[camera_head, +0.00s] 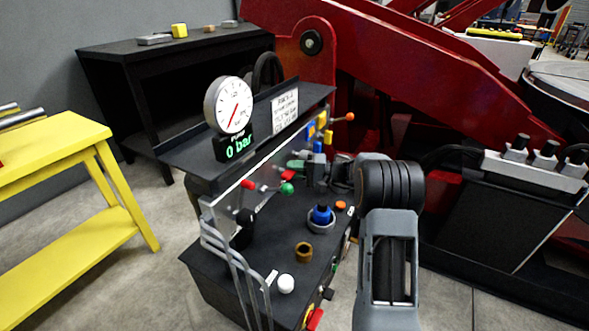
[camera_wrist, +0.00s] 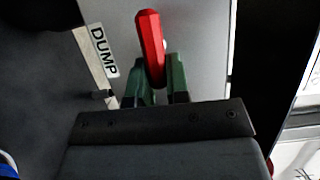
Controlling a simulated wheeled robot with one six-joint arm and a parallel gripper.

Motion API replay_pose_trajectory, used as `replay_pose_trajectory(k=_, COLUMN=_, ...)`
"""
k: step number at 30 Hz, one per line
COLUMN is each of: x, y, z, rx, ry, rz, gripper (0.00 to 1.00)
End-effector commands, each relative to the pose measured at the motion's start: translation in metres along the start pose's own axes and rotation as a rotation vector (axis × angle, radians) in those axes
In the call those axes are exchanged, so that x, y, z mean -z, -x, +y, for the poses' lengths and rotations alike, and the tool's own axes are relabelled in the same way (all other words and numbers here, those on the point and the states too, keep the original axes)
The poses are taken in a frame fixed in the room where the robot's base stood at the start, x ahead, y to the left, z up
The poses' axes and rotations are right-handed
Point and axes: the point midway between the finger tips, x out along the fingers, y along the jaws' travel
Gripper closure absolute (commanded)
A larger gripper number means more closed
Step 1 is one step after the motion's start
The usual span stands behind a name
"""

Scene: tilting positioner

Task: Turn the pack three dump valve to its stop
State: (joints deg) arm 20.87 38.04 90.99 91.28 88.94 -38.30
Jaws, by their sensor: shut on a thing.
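The dump valve's red handle (camera_wrist: 150,45) stands out from a grey panel beside a white DUMP label (camera_wrist: 103,50) in the wrist view. My gripper (camera_wrist: 158,84) has its green fingers on either side of the handle's lower part and is shut on it. The valve body behind the handle is hidden by the fingers. In the head view my gripper (camera_head: 299,165) is at the far part of the black bench, with a red piece close by it. I cannot read the pack number.
A blue knob (camera_head: 322,213), a brass ring (camera_head: 304,252) and a white knob (camera_head: 286,284) stand on the bench top. A yellow table (camera_head: 60,150) is at left.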

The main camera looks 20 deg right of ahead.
Motion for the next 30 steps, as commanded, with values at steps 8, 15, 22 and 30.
replay_pose_trajectory(k=8, x=0.000, y=0.000, z=0.001, rx=0.001, ry=-0.004, rz=0.001, gripper=0.83)
replay_pose_trajectory(k=15, x=0.000, y=0.000, z=0.000, rx=0.000, ry=-0.002, rz=0.000, gripper=0.60)
replay_pose_trajectory(k=22, x=0.000, y=0.000, z=0.000, rx=0.000, ry=-0.001, rz=0.000, gripper=0.58)
replay_pose_trajectory(k=30, x=0.001, y=0.027, z=-0.002, rx=0.000, ry=-0.002, rz=0.004, gripper=0.58)
